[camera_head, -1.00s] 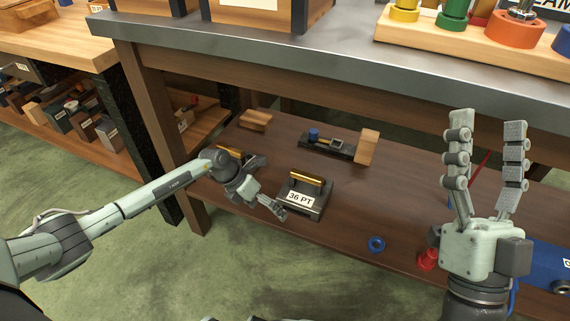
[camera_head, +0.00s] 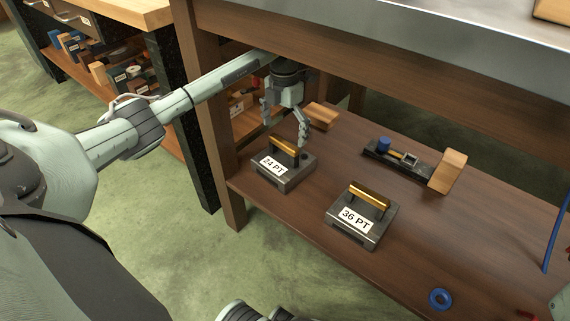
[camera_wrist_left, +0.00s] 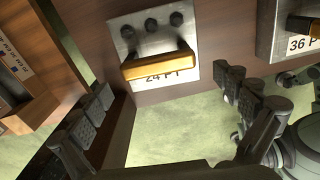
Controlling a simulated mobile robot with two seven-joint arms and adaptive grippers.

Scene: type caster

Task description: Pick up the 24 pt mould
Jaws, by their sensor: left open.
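The 24 pt mould (camera_head: 285,178) is a dark metal block with a brass-coloured handle and a white "24 PT" label. It sits on the lower wooden shelf near its left end. It also shows in the left wrist view (camera_wrist_left: 150,40), its handle (camera_wrist_left: 160,66) running crosswise between the spread fingers. My left gripper (camera_head: 285,128) is open, pointing down just above and behind the mould's handle, and holds nothing. Its fingers also show in the left wrist view (camera_wrist_left: 165,112).
The similar 36 pt mould (camera_head: 364,215) sits to the right. Behind are a wooden block (camera_head: 321,115) and a dark tool with a wooden end (camera_head: 400,162). A blue ring (camera_head: 440,299) lies near the front edge. The upper tabletop (camera_head: 400,38) overhangs the shelf.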

